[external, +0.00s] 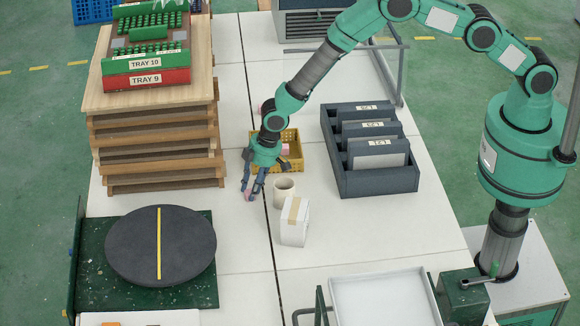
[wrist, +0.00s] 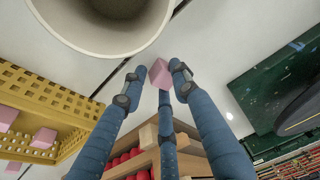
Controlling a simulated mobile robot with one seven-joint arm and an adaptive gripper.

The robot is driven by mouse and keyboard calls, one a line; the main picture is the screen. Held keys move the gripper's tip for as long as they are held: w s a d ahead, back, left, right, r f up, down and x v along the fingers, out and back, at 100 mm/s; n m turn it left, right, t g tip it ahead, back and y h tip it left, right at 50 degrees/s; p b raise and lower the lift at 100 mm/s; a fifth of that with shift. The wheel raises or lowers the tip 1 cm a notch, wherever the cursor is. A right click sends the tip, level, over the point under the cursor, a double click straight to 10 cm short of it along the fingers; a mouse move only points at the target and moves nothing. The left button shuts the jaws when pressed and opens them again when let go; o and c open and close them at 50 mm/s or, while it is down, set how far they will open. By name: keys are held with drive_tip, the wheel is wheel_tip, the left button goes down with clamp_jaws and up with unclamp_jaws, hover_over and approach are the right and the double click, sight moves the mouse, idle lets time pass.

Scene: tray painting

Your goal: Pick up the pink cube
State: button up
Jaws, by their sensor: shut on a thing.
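My gripper (external: 251,193) is low over the white table, left of the beige cup, with its fingers closed around a pink cube (external: 248,196). In the wrist view the cube (wrist: 158,73) sits between the blue fingertips (wrist: 160,78), with much of its surface showing. I cannot tell whether it touches the table. The yellow crate (external: 299,166), just behind and right of my gripper, holds other pink cubes (external: 285,149). The crate also shows at the left of the wrist view (wrist: 60,107), with pink cubes (wrist: 43,138) inside.
The beige cup (external: 285,190) and a white box (external: 294,222) with a tan strip stand close to the right of my gripper. A black turntable (external: 185,244) is front left, stacked wooden pallets (external: 155,160) back left, and a dark slotted rack (external: 385,182) right.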

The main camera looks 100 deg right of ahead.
drive_tip(key=shift+r, duration=0.1)
wheel_tip(320, 180, up, 10)
idle(0.7)
drive_tip(key=shift+d, duration=0.15)
idle(0.4)
drive_tip(key=s+d+m+b, duration=0.1)
drive_tip(key=s+d+b, duration=0.1)
drive_tip(key=d, duration=0.3)
drive_tip(key=s+d+m+b, duration=0.1)
drive_tip(key=s+d+b, duration=0.1)
drive_tip(key=s+d, duration=0.3)
drive_tip(key=s+d+m+b, duration=0.1)
drive_tip(key=s+d+b, duration=0.1)
drive_tip(key=d, duration=0.5)
drive_tip(key=shift+s+d+r, duration=0.2)
drive_tip(key=shift+s, duration=0.5)
drive_tip(key=shift+f+b, duration=0.55)
drive_tip(key=shift+f, duration=2.6)
drive_tip(key=shift+f, duration=0.1)
drive_tip(key=shift+f+b, duration=0.3)
drive_tip(key=shift+f, duration=1.45)
